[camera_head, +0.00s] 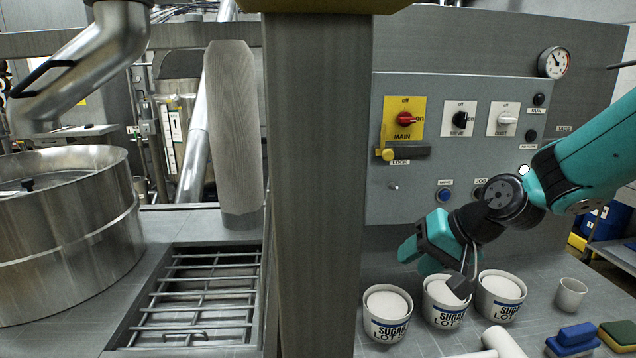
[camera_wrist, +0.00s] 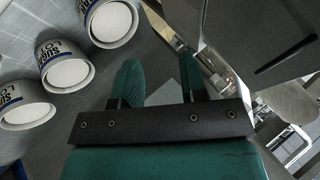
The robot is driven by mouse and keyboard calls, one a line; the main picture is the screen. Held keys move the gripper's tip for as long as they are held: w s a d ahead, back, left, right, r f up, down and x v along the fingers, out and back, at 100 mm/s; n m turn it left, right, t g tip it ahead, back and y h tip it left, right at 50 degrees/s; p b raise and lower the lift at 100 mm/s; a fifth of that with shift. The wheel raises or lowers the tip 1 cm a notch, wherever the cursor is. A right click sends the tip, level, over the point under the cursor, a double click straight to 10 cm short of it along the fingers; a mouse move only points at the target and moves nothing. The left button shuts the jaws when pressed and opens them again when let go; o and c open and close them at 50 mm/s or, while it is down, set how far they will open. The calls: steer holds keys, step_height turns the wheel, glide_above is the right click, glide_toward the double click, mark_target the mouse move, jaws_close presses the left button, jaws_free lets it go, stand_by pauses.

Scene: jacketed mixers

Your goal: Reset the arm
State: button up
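My teal arm comes in from the right in the head view. My gripper (camera_head: 414,256) hangs in front of the grey control panel (camera_head: 420,190), above and just behind the sugar tubs. In the wrist view my gripper (camera_wrist: 160,70) shows two teal fingers spread apart with nothing held between them. Three white tubs labelled SUGAR LOT stand on the counter: a left tub (camera_head: 386,328), a middle tub (camera_head: 446,314) and a right tub (camera_head: 500,308). The wrist partly overlaps the middle tub in the head view. They also show at the left of the wrist view.
A grey post (camera_head: 315,180) splits the head view. A small cup (camera_head: 571,293), a blue-handled brush (camera_head: 573,340), a sponge (camera_head: 618,334) and a white cylinder (camera_head: 503,341) lie at right.

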steer(key=s+d+f+n+g+h, duration=0.1)
steer(key=s+d+f+g+h, duration=0.15)
steer(key=s+d+h, duration=0.7)
steer(key=s+a+r+n+g+y, duration=0.1)
steer(key=s+a+r+n+y, duration=0.2)
steer(key=s+a, duration=0.3)
steer(key=s+a+r+n+g+y, duration=0.1)
steer(key=s+a+r+n+y, duration=0.3)
steer(key=s+a, duration=0.3)
steer(key=s, duration=0.3)
steer(key=shift+r, duration=0.35)
